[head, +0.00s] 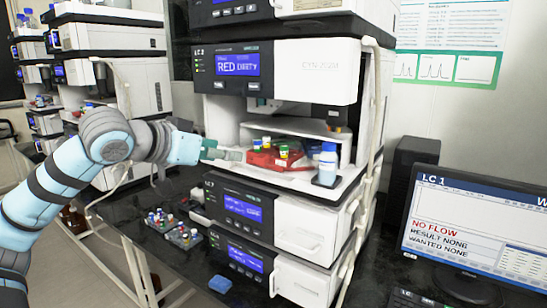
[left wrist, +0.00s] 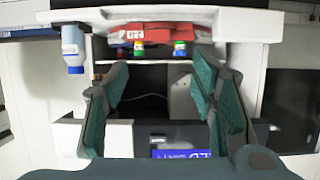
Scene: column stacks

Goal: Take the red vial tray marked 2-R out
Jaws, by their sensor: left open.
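The red vial tray (head: 270,161) lies on the shelf of the open compartment in the LC 2 stack, holding a few vials with coloured caps. In the left wrist view the red tray (left wrist: 150,33) appears upside down at the top, with vials showing below it; I cannot read its marking. My left gripper (head: 225,153) is at the compartment's left opening, just left of the tray. In the left wrist view the gripper (left wrist: 160,88) has its fingers spread wide with nothing between them. My right gripper is in neither view.
A white bottle with a blue cap (head: 328,165) stands on a dark pad right of the tray. A vial rack (head: 180,238) sits on the black bench below, near a blue block (head: 220,284). A tube (head: 374,110) runs down the stack's right side. A monitor (head: 475,225) stands right.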

